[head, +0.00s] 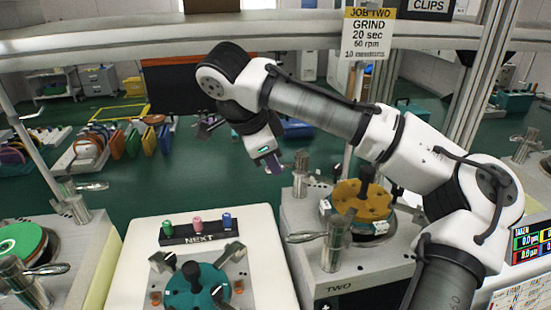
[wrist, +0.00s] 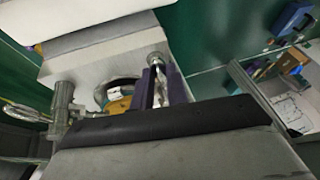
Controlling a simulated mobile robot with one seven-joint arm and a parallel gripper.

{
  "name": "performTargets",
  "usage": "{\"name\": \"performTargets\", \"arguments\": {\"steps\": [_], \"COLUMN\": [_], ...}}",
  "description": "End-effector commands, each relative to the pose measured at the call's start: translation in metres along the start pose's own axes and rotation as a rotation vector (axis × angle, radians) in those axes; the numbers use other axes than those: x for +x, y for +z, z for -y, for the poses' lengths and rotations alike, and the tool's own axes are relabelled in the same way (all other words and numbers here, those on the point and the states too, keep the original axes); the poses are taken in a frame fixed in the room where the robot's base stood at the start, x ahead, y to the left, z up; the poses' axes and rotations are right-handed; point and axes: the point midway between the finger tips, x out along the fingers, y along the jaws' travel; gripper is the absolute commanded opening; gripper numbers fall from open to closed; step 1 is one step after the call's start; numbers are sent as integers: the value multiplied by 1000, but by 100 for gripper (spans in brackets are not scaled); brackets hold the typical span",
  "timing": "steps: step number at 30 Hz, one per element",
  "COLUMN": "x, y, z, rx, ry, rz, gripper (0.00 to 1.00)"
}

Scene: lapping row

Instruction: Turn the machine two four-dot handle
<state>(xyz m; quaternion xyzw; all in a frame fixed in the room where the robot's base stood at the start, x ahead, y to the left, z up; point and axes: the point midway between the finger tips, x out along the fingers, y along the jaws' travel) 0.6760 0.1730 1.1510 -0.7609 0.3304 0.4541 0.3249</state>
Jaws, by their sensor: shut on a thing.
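Machine two (head: 345,285), marked TWO, carries an orange round plate (head: 362,200) and metal posts with lever handles. The rear left post (head: 300,175) stands beside my gripper (head: 272,162). My gripper reaches down from above, and its purple fingers are shut on this post's lever. In the wrist view a silver lever (wrist: 157,62) lies between the fingers of my gripper (wrist: 160,86). The front post (head: 334,245) has its lever (head: 302,237) pointing left, free of the gripper. The dots on the handles are too small to read.
A white table (head: 135,265) with a teal plate (head: 195,287) and a NEXT rack (head: 200,236) stands left of machine two. Another machine with a green plate (head: 20,240) is at far left. A JOB TWO sign (head: 367,34) hangs above.

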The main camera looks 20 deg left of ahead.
Motion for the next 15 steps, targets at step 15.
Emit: {"name": "performTargets", "arguments": {"steps": [15], "x": [1], "y": [1], "z": [9], "rx": [113], "ry": [44], "rz": [-22], "gripper": [0]}}
